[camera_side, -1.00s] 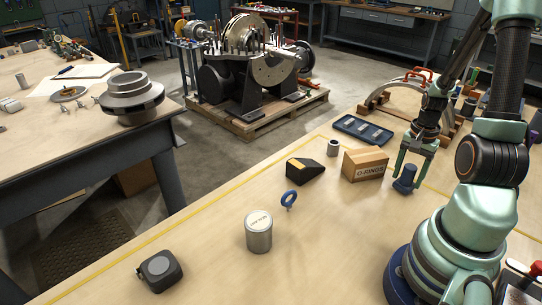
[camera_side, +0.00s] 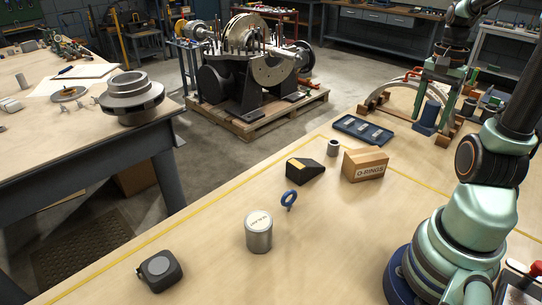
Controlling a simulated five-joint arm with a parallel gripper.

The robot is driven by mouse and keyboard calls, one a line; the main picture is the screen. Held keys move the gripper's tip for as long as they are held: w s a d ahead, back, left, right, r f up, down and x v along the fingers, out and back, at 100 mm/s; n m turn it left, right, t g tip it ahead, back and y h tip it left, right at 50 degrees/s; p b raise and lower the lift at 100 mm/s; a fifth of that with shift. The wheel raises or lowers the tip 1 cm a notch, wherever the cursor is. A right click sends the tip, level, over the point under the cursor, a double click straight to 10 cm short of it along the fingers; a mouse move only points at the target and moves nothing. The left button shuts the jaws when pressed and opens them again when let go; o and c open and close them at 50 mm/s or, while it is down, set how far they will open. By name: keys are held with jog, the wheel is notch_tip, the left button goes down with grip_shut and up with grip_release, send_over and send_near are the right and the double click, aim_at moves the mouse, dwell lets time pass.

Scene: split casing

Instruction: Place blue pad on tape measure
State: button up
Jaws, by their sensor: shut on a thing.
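The pad appears held above the bench, base down, in front of the wooden arch frame. The tape measure (camera_side: 159,270), black with a grey round face, lies on the bench at the lower left, far from my gripper. Nothing rests on it.
Between them stand a silver can (camera_side: 259,233), a blue ring eyelet (camera_side: 289,200), a black wedge block (camera_side: 305,170), a small grey cylinder (camera_side: 333,148) and an O-rings carton (camera_side: 365,164). A dark tray (camera_side: 363,130) lies behind. Bench around the tape measure is clear.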

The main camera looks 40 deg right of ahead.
jog(key=shift+w+r, duration=0.15)
jog(key=shift+r, duration=0.2)
jog(key=w+a+r+n, duration=0.2)
jog(key=w+n, duration=0.1)
jog(key=w, duration=0.5)
jog(key=shift+w, duration=0.2)
jog(key=w+a+n, duration=0.1)
jog(key=w, duration=0.2)
jog(key=w+a+r+n, duration=0.1)
jog(key=w+a, duration=0.1)
jog(key=w, duration=0.1)
jog(key=w+a+n, duration=0.1)
jog(key=w+a, duration=0.1)
jog(key=shift+w+a+r, duration=0.25)
jog(key=shift+w+r, duration=0.05)
jog(key=shift+w, duration=0.1)
jog(key=w+a+r+n, duration=0.1)
jog(key=w+a+n, duration=0.1)
jog(key=w+a, duration=0.45)
jog(key=w+a+n, duration=0.3)
jog(key=w+a, duration=0.1)
jog(key=a, duration=0.5)
jog(key=n, duration=0.9)
send_over(157, 266)
notch_tip(157, 266, down, 20)
jog(key=shift+f, duration=0.25)
